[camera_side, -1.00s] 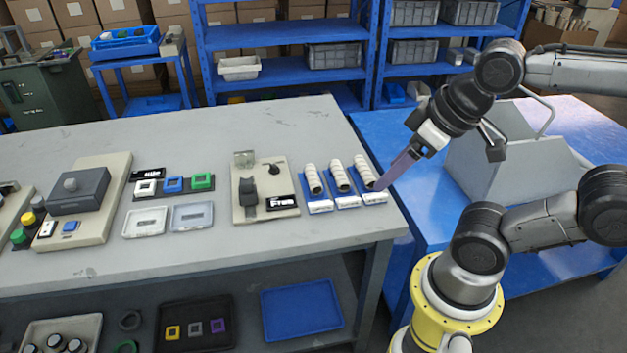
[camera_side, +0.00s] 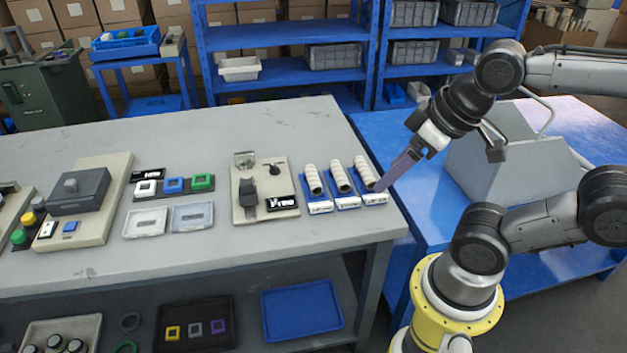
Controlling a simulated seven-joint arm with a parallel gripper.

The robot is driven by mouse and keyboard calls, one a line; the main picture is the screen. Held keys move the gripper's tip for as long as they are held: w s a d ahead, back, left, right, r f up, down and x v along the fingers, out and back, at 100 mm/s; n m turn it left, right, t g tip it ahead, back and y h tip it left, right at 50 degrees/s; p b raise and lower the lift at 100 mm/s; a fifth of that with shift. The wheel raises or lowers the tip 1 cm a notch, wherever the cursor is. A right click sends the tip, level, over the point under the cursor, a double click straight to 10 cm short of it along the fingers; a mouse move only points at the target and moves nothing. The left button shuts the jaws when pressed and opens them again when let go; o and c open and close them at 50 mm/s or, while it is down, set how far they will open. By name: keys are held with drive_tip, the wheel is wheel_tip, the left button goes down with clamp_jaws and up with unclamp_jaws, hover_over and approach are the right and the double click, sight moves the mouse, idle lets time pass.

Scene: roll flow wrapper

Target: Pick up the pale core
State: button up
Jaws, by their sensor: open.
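Three pale, ridged rolls lie side by side at the right end of the grey table: a left roll (camera_side: 312,178), a middle roll (camera_side: 340,176) and a right roll (camera_side: 363,171). Each rests in a small blue holder with a white label at its front. I cannot tell which of them is the pale core. My gripper (camera_side: 382,185) has long purplish fingers and points down and left. Its tips are at the right side of the right roll and hide part of its lower end. It is open, and I see nothing held. Whether the fingers touch the roll is unclear.
A beige fixture plate (camera_side: 240,205) with dark parts stands left of the rolls. Two clear trays and white, blue and green square frames (camera_side: 173,184) lie farther left, beside a dark grey device (camera_side: 80,190). The table's back is bare. A blue bench (camera_side: 420,190) adjoins on the right.

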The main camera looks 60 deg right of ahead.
drive_tip(key=w+a+r+t, duration=0.1)
drive_tip(key=w+r+t, duration=0.15)
drive_tip(key=w, duration=0.35)
drive_tip(key=m+g, duration=0.3)
drive_tip(key=m, duration=0.7)
hover_over(316, 177)
drive_tip(key=s, duration=0.7)
wheel_tip(316, 177, down, 15)
drive_tip(key=shift+t+h, duration=0.25)
drive_tip(key=shift+h, duration=0.15)
drive_tip(key=x, duration=0.8)
drive_tip(key=shift+a, duration=0.35)
drive_tip(key=shift+w+x, duration=0.2)
drive_tip(key=shift+x, duration=2.55)
drive_tip(key=shift+a+r, duration=0.1)
drive_tip(key=shift+c, duration=0.3)
clamp_jaws()
